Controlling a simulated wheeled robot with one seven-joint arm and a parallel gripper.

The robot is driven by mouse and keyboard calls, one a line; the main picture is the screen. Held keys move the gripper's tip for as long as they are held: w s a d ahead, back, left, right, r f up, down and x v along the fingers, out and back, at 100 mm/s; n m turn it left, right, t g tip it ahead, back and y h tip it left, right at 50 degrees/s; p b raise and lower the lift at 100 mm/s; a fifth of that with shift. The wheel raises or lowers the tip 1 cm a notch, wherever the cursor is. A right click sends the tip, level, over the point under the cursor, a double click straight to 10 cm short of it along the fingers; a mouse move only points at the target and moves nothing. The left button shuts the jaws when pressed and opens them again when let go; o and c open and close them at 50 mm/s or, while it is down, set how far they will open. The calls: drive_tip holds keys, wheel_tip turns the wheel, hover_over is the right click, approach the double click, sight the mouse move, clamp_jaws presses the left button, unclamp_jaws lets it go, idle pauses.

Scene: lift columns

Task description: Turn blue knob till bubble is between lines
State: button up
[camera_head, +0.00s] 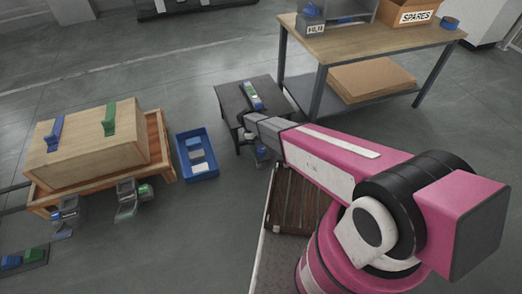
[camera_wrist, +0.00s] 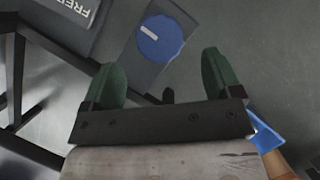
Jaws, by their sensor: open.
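In the wrist view a round blue knob (camera_wrist: 161,39) with a white mark sits on a grey housing (camera_wrist: 141,66). My gripper (camera_wrist: 162,75) is open, its two green fingers spread apart. The knob appears beyond and between them, with no contact visible. In the head view my gripper (camera_head: 252,128) is by the near edge of a small dark table (camera_head: 230,100). A level-like bar (camera_head: 252,96) with green, white and blue parts lies on that table. Its bubble and lines are too small to read. A small blue patch (camera_head: 262,151) shows below the gripper, partly hidden.
A wooden crate (camera_head: 85,150) with blue and green pieces on top stands on a pallet at left, with grey units beside it. A blue tray (camera_head: 184,139) lies on the floor between. A workbench (camera_head: 350,42) stands behind. Table legs (camera_wrist: 17,75) show left in the wrist view.

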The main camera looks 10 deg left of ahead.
sight(261, 149)
drive_tip(key=shift+x, duration=3.15)
drive_tip(key=c, duration=0.9)
